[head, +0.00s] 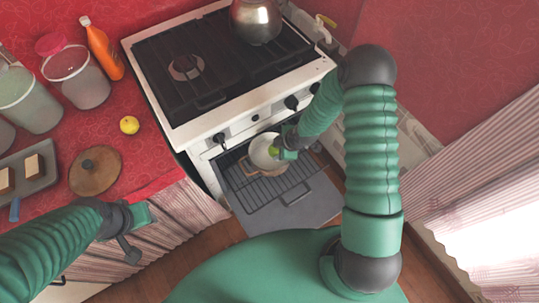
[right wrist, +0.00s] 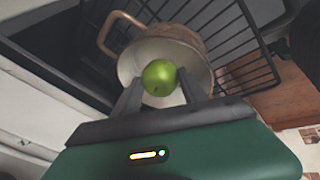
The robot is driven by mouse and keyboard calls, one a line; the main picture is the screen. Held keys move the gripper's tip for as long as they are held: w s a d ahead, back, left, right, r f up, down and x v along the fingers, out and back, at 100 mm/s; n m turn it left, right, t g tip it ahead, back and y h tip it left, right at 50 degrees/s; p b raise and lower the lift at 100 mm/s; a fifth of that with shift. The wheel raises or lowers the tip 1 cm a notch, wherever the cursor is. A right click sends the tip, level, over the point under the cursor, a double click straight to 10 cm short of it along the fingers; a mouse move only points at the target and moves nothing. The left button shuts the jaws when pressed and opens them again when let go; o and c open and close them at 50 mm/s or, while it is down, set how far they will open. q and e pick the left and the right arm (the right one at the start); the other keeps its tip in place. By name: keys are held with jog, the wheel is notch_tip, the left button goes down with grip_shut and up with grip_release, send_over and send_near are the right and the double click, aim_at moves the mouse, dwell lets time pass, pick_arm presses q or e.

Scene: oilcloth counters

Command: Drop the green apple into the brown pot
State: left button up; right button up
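The brown pot (right wrist: 187,35) has a pale inside and a loop handle. It stands on the rack of the open oven, and its pale bowl also shows in the head view (head: 260,143). The green apple (right wrist: 159,77) is between the fingertips of my right gripper (right wrist: 160,82), which touch both its sides over the pot's opening. The apple shows small beside the gripper in the head view (head: 273,151). My left gripper (head: 138,236) is at lower left, away from the pot; its finger gap is unclear.
The oven door (head: 290,205) hangs open below the stove (head: 230,75), with a wire rack (right wrist: 240,60) around the pot. A kettle (head: 256,22) is on the stove. The red counter holds a yellow fruit (head: 129,125), a round board (head: 95,171), canisters (head: 76,78) and an orange bottle (head: 102,48).

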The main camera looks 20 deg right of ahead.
pick_arm(q)
jog(key=shift+a, duration=0.3)
pick_arm(e)
jog(key=o, duration=0.5)
jog(key=shift+a, duration=0.2)
jog(key=shift+r, duration=0.15)
pick_arm(q)
jog(key=p+v, duration=0.2)
jog(key=w+p+v, duration=0.1)
jog(key=p+v, duration=0.2)
jog(key=shift+d+r+p, duration=0.15)
jog(key=shift+r+p, duration=0.2)
jog(key=shift+r, duration=0.05)
pick_arm(e)
jog(key=v, duration=1.6)
jog(key=shift+r, duration=0.25)
jog(key=shift+d, duration=0.1)
jog(key=shift+s, duration=0.1)
